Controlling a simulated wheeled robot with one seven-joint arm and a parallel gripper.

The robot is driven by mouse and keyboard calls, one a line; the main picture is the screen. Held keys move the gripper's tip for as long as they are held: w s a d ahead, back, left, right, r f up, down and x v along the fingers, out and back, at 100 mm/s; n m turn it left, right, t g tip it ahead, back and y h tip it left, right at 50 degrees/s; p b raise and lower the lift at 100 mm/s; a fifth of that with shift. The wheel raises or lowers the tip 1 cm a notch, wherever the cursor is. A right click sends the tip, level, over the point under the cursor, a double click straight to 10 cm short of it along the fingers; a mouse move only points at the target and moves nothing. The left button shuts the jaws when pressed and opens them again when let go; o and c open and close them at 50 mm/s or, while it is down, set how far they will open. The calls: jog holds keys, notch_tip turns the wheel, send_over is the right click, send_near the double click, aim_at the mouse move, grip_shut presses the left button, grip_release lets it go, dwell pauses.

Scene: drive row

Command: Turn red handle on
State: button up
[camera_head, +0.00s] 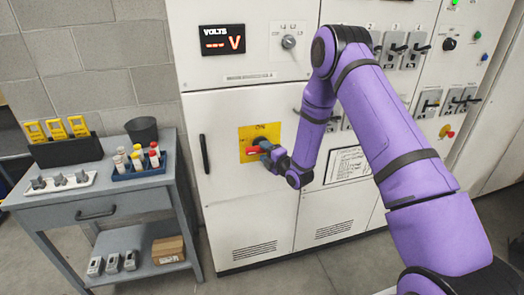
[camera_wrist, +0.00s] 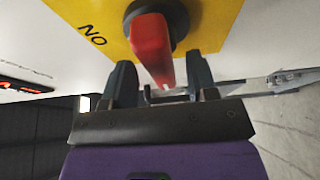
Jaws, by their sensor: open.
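The red handle (camera_head: 254,149) sits on a yellow plate (camera_head: 246,133) on the front of the white cabinet. In the wrist view the red handle (camera_wrist: 151,48) points toward my gripper from a dark round base. My gripper (camera_head: 264,150) is at the handle in the head view. In the wrist view my gripper (camera_wrist: 160,85) is open, with one dark finger on each side of the handle's near end. Gaps show between the handle and the fingers.
The white cabinet (camera_head: 222,208) also has a volt display (camera_head: 222,41), a black door pull (camera_head: 204,153) left of the plate, and several switches at upper right. A grey cart (camera_head: 130,203) with bottles, a bin and boxes stands at the left.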

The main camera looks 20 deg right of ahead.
jog(key=shift+x, duration=1.05)
grip_shut()
